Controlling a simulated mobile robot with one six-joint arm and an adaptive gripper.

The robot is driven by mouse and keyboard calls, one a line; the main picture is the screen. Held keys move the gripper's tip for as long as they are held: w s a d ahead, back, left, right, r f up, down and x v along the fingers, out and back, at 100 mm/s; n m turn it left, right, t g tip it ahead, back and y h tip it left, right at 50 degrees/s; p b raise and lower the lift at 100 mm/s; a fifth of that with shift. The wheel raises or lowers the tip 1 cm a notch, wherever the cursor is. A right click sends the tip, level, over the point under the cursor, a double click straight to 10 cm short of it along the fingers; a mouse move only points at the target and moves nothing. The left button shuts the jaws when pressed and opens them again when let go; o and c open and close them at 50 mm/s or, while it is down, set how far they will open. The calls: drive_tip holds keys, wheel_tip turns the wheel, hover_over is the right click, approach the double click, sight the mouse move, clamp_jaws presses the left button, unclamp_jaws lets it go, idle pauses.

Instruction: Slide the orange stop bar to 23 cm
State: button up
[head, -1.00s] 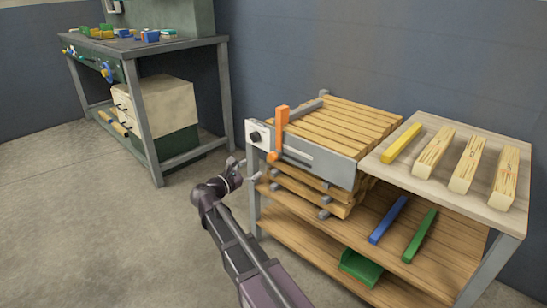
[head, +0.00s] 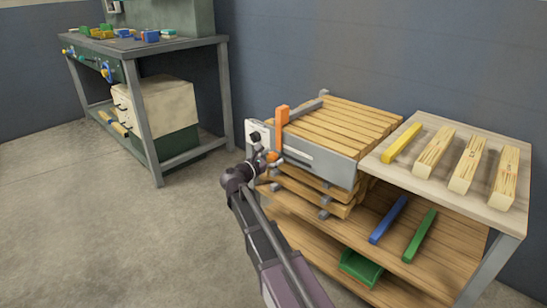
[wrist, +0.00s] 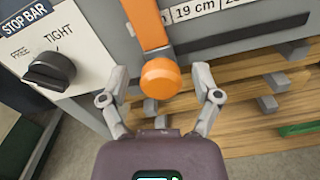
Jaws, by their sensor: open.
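The orange stop bar (head: 282,128) stands upright at the left part of the grey front plate of the slatted wooden table. Its round orange knob (wrist: 160,78) faces the wrist camera. A scale label reading 19 cm (wrist: 196,11) shows just right of the bar. My gripper (wrist: 158,82) is open, with one finger on each side of the knob and gaps on both sides. In the head view, my gripper (head: 262,158) partly hides the knob. A black dial (wrist: 50,70) with FREE and TIGHT marks is left of the bar; its setting is unclear.
A wooden shelf (head: 475,152) to the right holds a yellow bar (head: 402,143) and several light wood pieces. Blue and green bars lie on the lower shelf. A workbench (head: 145,45) stands at the back left. Open floor lies to the left.

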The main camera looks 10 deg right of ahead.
sight(297, 160)
clamp_jaws()
drive_tip(key=s+d, duration=0.1)
drive_tip(key=s, duration=0.1)
drive_tip(key=s+d, duration=0.3)
drive_tip(key=s, duration=0.1)
drive_tip(key=shift+s+d, duration=0.25)
drive_tip(key=shift+d, duration=0.15)
unclamp_jaws()
drive_tip(key=shift+s+a, duration=0.1)
drive_tip(key=shift+a, duration=0.1)
drive_tip(key=v, duration=1.1)
drive_tip(key=shift+s+a, duration=0.15)
drive_tip(key=shift+a, duration=0.15)
